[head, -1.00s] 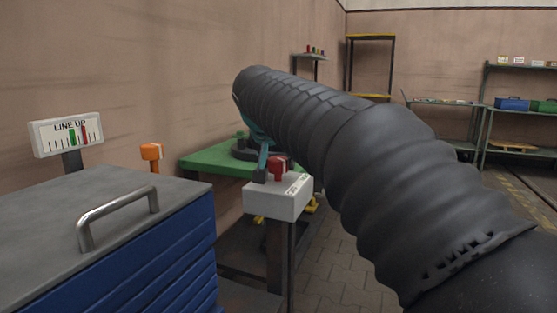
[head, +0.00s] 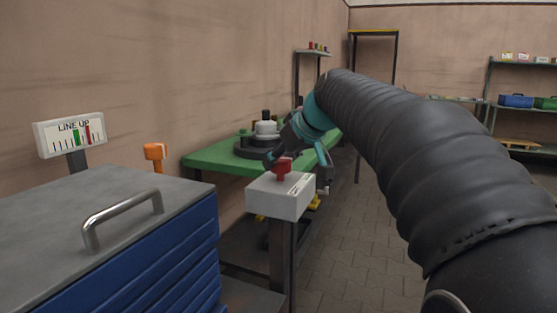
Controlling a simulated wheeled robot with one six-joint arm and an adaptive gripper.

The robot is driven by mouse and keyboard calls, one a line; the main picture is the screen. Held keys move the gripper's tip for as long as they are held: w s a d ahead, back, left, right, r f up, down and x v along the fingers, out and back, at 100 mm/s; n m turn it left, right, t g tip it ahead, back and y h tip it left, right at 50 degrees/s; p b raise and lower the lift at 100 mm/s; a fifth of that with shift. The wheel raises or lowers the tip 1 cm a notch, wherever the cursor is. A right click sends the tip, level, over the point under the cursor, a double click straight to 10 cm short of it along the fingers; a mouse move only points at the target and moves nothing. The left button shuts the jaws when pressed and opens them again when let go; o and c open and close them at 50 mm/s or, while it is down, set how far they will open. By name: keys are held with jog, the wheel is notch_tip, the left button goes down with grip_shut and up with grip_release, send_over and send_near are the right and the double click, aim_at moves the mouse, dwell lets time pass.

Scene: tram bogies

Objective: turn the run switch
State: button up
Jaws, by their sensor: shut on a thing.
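The run switch is a red knob (head: 282,169) on top of a white box (head: 279,197), which stands on a dark post. My gripper (head: 292,168), teal and dark grey, is at the knob. One finger is beside the knob's left and the other shows to the right, by the box's right edge. It is shut on the red knob, though the contact is partly hidden and small. My black-sleeved arm comes in from the right. The lettering on the box is too small to read.
A blue drawer cabinet (head: 150,262) with a metal handle (head: 122,217) fills the lower left. A "LINE UP" gauge (head: 69,134) and an orange-topped post (head: 155,152) stand behind it. A green bench (head: 213,159) is beyond the box. Paved floor (head: 346,265) is clear at the right.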

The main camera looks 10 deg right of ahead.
jog(key=n+g+y, duration=0.2)
jog(key=n, duration=0.2)
jog(key=shift+n+y, duration=0.4)
dwell(0.4)
jog(key=o, duration=1.2)
jog(key=shift+c, duration=0.2)
jog(key=v, duration=1.2)
jog(key=shift+w+d, duration=0.1)
